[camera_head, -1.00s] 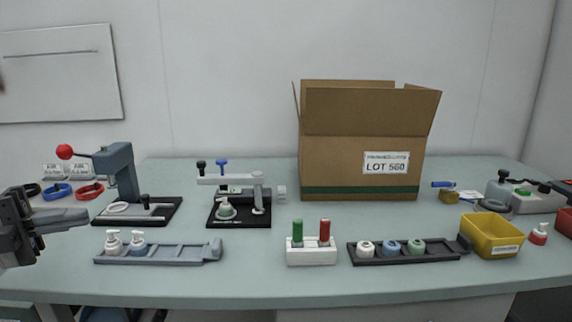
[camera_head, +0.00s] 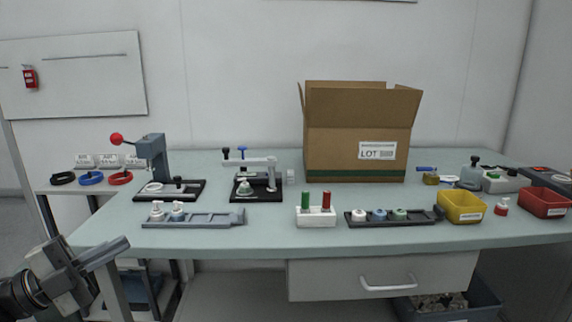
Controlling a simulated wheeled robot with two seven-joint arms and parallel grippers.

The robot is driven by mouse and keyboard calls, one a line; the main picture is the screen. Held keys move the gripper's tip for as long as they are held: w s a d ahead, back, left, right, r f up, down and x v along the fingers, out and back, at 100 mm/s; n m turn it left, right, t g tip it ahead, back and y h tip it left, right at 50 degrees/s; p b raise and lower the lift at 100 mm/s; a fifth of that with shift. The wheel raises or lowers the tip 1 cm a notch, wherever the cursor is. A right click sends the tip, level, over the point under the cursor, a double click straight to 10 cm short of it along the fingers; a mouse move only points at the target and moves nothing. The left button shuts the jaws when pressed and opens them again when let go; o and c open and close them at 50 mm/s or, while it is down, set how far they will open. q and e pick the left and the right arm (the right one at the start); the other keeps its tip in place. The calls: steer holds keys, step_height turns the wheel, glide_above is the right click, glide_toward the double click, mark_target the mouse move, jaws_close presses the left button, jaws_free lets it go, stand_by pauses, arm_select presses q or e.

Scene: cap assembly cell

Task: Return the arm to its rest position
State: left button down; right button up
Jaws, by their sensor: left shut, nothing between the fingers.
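My left gripper (camera_head: 118,250) is at the lower left of the head view, in front of the table's left front corner and below the tabletop's height in the picture. Its fingers are together with nothing between them, pointing right and slightly up. It is apart from everything on the table (camera_head: 270,237). My right gripper does not show.
A grey tray with two pump caps (camera_head: 200,221) lies nearest the gripper. Behind it stand a press with a red knob (camera_head: 155,155) and a clamp fixture (camera_head: 258,185). An open carton (camera_head: 340,150), a white marker block (camera_head: 316,217), a dark cap tray (camera_head: 395,218) and a yellow bin (camera_head: 460,207) stand further right.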

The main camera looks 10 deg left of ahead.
arm_select(q)
steer(key=s+d+f+n+t+y+p, duration=0.1)
steer(key=s+d+f+n+y+p, duration=0.1)
steer(key=d+f+n+y, duration=0.5)
steer(key=s+d+f+n+t+y+p, duration=0.1)
steer(key=s+d+f+n+y+p, duration=0.25)
steer(key=f+n, duration=0.65)
steer(key=s+d+f+n+g+y, duration=0.1)
steer(key=s+d+f+n+g, duration=0.3)
steer(key=s+d, duration=0.4)
steer(key=d+f+g, duration=0.1)
steer(key=d, duration=0.2)
steer(key=shift+s+n+g, duration=0.25)
steer(key=shift+n+g, duration=0.15)
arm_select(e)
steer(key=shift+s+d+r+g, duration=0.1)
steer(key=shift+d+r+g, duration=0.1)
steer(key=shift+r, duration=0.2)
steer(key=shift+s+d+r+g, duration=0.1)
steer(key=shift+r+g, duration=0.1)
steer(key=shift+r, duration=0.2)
arm_select(q)
steer(key=shift+w, duration=0.1)
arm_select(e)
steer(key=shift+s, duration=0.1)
